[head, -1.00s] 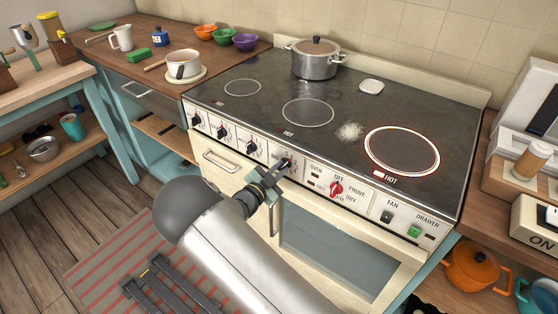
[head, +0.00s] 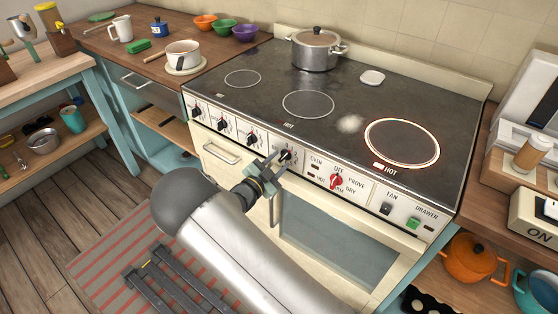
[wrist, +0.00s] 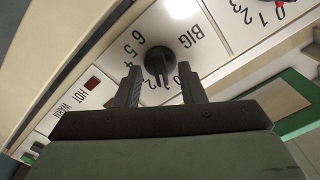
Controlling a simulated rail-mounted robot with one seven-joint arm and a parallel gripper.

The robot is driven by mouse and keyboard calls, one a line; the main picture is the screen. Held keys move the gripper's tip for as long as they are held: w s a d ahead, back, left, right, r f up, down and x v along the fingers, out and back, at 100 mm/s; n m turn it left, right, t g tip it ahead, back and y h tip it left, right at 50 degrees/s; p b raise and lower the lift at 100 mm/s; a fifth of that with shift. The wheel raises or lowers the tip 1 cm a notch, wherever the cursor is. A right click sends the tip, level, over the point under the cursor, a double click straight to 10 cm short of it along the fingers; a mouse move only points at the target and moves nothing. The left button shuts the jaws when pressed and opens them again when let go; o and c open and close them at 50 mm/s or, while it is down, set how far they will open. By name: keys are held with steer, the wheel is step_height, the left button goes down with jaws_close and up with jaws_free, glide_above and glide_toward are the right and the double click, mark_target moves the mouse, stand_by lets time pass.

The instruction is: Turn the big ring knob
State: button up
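The big ring knob (wrist: 160,62) is black and round with a raised grip bar, on a white panel marked BIG with numbers around it. In the head view the knob (head: 285,155) is the rightmost of the black knobs on the stove front. My gripper (wrist: 162,80) is open, with one finger on each side of the knob's bar and gaps on both sides. In the head view my gripper (head: 271,166) is just in front of and below the knob. The big ring (head: 402,142) at the right of the hob has a glowing outline, with a lit red HOT lamp (head: 379,165) below it.
More black knobs (head: 223,125) line the panel at left. A red oven knob (head: 337,181), a fan switch (head: 386,209) and a green drawer button (head: 413,223) are at right. The oven door handle (head: 275,208) is below my gripper. A steel pot (head: 315,52) stands at the back.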

steer(key=shift+s+a, duration=0.25)
steer(key=shift+s, duration=0.15)
steer(key=shift+p+v, duration=1.45)
steer(key=shift+v, duration=1.55)
